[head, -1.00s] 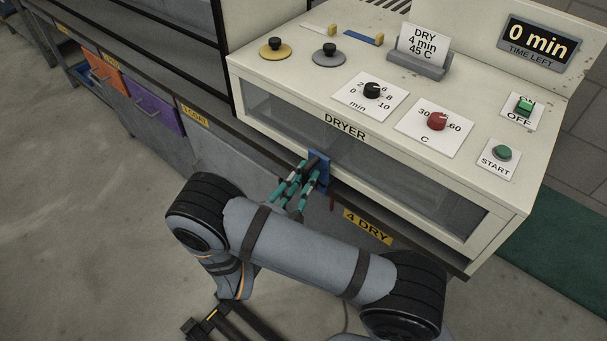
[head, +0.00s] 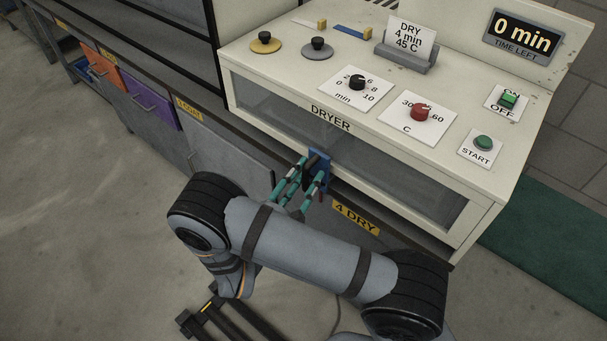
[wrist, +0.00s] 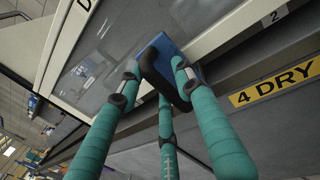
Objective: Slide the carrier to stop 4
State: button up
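The carrier shows as a blue plate (head: 319,168) with a black handle, upright at the lower front edge of the dryer, left of the yellow "4 DRY" label (head: 355,218). My gripper (head: 304,172) has teal fingers that close around the black handle. In the wrist view the blue plate (wrist: 163,44) lies beyond the fingertips, and the black handle (wrist: 153,70) is between them. The "4 DRY" label (wrist: 276,83) is to the right there. The far side of the carrier is hidden.
The dryer (head: 480,222) stands behind the carrier with its glass front closed. Its top holds dials, a green START button (head: 483,143) and a display (head: 523,34) reading 0 min. Orange (head: 102,70) and purple (head: 153,105) drawers are at the left. Open floor lies in front.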

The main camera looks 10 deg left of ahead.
jog(key=shift+d, duration=0.1)
dwell(0.4)
jog(key=v, duration=1.2)
jog(key=shift+f, duration=0.1)
